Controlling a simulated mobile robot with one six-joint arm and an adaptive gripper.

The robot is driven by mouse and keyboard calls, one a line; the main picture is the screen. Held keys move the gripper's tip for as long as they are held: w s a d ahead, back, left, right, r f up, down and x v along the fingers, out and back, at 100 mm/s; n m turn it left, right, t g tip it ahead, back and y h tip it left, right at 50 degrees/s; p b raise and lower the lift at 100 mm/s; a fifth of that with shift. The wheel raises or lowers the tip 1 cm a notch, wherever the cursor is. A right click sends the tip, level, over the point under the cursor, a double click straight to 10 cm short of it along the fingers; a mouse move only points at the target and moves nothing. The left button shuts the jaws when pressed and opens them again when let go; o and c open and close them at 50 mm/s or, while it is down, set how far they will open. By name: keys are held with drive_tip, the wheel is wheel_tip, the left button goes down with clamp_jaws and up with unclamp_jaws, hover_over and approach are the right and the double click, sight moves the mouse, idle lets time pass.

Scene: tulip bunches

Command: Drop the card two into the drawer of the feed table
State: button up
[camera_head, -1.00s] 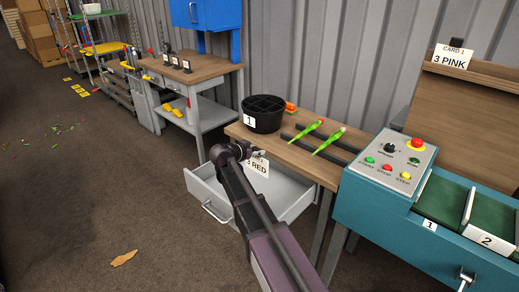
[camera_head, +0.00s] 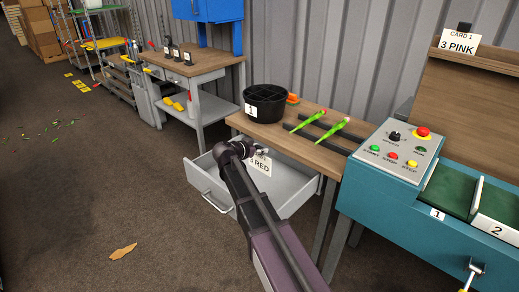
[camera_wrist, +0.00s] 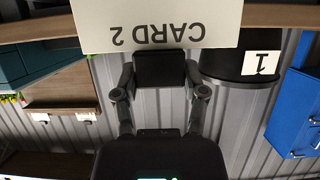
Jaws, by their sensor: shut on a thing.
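Card two (camera_wrist: 160,28) is a white card reading "CARD 2", upside down in the wrist view. In the head view its lower part, reading "3 RED" (camera_head: 260,168), hangs below my gripper, partly hidden by my arm. My gripper (camera_wrist: 160,62) is shut on the card's edge. In the head view my gripper (camera_head: 262,151) is over the open drawer (camera_head: 295,185), a light grey metal tray pulled out under the feed table (camera_head: 270,133). The feed table has a wooden top. The gap between the card and the drawer floor is hard to judge.
On the feed table stand a black divided bucket (camera_head: 266,105) marked 1 and two green tulips (camera_head: 312,118) on dark rails. A teal machine (camera_head: 400,215) with a button panel is at right. Open floor lies at left.

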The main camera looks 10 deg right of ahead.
drive_tip(key=shift+f+b, duration=0.4)
drive_tip(key=shift+f, duration=0.2)
drive_tip(key=o, duration=1.2)
